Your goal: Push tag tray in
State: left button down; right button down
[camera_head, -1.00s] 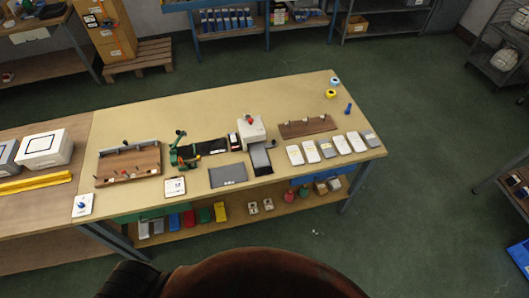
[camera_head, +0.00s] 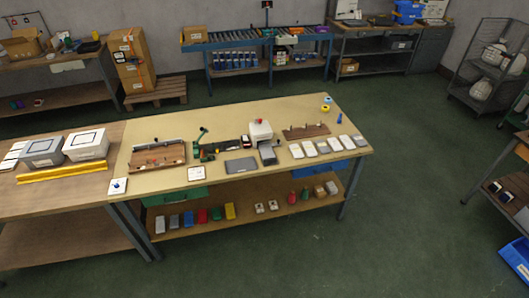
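A small white machine (camera_head: 261,131) with a red top knob stands on the tan worktable. A dark grey tray (camera_head: 269,152) sticks out from its front side, toward the near table edge. I cannot tell for certain that this is the tag tray. A flat grey plate (camera_head: 241,166) lies to its left. Under the tabletop, a green drawer front (camera_head: 174,196) shows at the left and a blue one (camera_head: 320,171) at the right. Neither of my grippers is in view.
The worktable (camera_head: 250,112) also holds wooden racks (camera_head: 158,157), a green clamp-like device (camera_head: 199,147) and a row of pale cards (camera_head: 322,146). Green floor (camera_head: 410,200) is clear at the right.

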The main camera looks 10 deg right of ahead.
aim_at(266, 150)
jog(key=u, duration=0.5)
jog(key=i, duration=1.35)
jog(key=z, duration=0.35)
